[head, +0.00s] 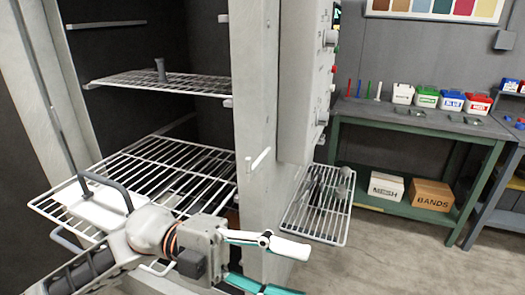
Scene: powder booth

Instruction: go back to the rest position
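My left gripper (306,270) is at the bottom centre, its arm coming in from the lower left. Its two teal-and-white fingers are spread apart, with nothing visible between them. It is in front of the oven-like cabinet, below the pulled-out lower wire rack (190,165) in the picture. My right gripper is not in view.
An upper rack (165,83) holds a small grey post (160,70). A green workbench (420,122) carries small labelled bins, with boxes below. Floor before it is clear.

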